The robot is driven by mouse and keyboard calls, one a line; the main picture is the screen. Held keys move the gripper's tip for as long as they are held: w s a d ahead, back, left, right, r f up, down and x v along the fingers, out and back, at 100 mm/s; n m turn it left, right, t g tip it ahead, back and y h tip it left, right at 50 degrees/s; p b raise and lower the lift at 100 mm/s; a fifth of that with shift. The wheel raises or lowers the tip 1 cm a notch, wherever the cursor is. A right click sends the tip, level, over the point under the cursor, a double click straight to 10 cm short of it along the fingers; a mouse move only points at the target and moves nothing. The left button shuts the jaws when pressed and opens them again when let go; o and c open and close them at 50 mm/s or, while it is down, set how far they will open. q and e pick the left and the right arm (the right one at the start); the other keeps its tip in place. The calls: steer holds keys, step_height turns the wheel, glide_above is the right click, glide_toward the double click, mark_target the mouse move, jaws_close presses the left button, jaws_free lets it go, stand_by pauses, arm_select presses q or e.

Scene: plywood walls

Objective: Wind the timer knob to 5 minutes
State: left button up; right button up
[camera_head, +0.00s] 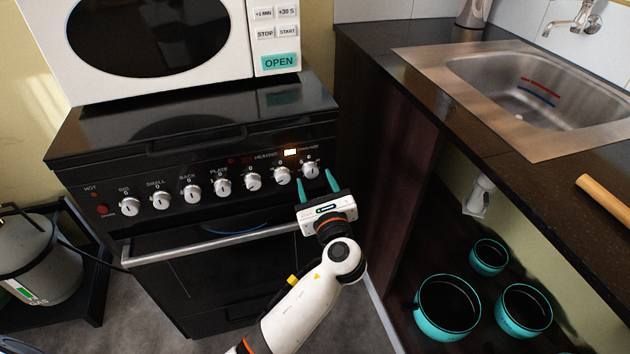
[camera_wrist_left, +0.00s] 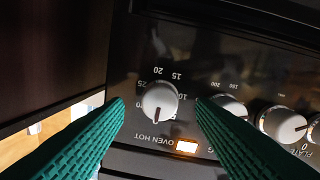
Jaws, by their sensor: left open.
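The timer knob (camera_head: 311,169) is the rightmost white knob on the black stove's front panel. In the left wrist view the timer knob (camera_wrist_left: 160,101) shows close up and upside down, with the numbers 10, 15, 20 and 25 around it. Its dark pointer mark faces down in that view, toward the OVEN HOT lettering. My left gripper (camera_head: 314,176) is open, its teal fingertips in front of the panel on either side of the knob. In the wrist view a gap shows between the knob and each finger (camera_wrist_left: 160,107).
More white knobs (camera_head: 253,181) run leftward along the panel. A lit lamp (camera_head: 290,153) is above the timer knob. An oven handle (camera_head: 215,243) crosses below. A dark cabinet side (camera_head: 385,150) stands close on the right. A microwave (camera_head: 160,45) sits on the stove.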

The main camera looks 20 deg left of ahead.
arm_select(q)
steer(key=shift+w+a, duration=0.35)
steer(key=shift+w, duration=0.3)
arm_select(e)
steer(key=shift+w+r, duration=0.2)
steer(key=shift+r, duration=0.15)
arm_select(q)
steer(key=c, duration=1)
arm_select(e)
steer(key=shift+s+f, duration=0.15)
steer(key=shift+s, duration=0.1)
arm_select(q)
steer(key=shift+n, duration=0.3)
